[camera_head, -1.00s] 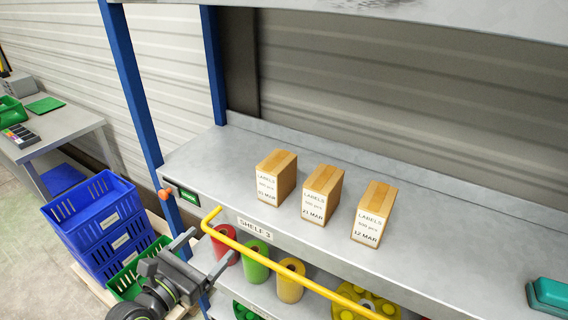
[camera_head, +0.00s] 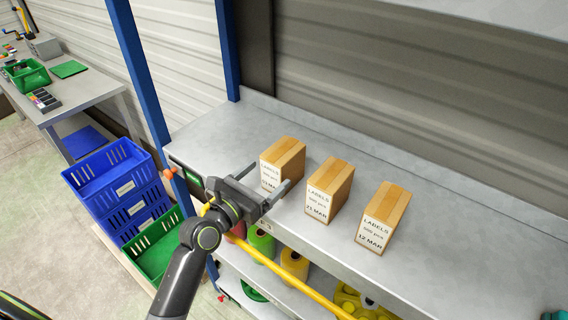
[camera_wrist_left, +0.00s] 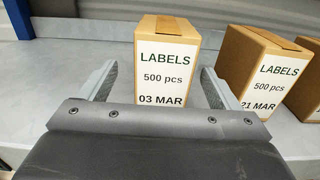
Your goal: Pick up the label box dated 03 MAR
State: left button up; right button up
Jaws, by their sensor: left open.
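The label box dated 03 MAR (camera_head: 283,163) is a brown carton with a white label, the leftmost of three on the metal shelf. In the left wrist view the 03 MAR box (camera_wrist_left: 166,62) stands upright between my open fingertips, its label facing the camera. My left gripper (camera_head: 264,178) is open and empty in front of this box, and partly hides its lower label in the head view. In the left wrist view my left gripper (camera_wrist_left: 156,82) has a finger to each side of the box. I cannot tell if they touch it. My right gripper is not in view.
The 21 MAR box (camera_head: 329,190) stands close to the right, and the 12 MAR box (camera_head: 383,217) beyond it. A yellow rail (camera_head: 290,277) runs below the shelf's front edge. A blue upright (camera_head: 141,85) stands at left.

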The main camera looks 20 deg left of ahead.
pick_arm(q)
jog(key=shift+x, duration=1.05)
jog(key=shift+w+d+r, duration=0.1)
jog(key=shift+w+d, duration=0.05)
jog(key=shift+w, duration=0.1)
jog(key=p+x, duration=0.1)
jog(key=x, duration=0.2)
jog(key=shift+w+d, duration=0.2)
jog(key=shift+d, duration=0.1)
jog(key=shift+w+d+f, duration=0.1)
jog(key=shift+w+f, duration=0.1)
jog(key=shift+w, duration=0.2)
jog(key=shift+c, duration=0.9)
jog(key=c, duration=1)
jog(key=shift+r, duration=0.1)
jog(key=shift+c, duration=0.6)
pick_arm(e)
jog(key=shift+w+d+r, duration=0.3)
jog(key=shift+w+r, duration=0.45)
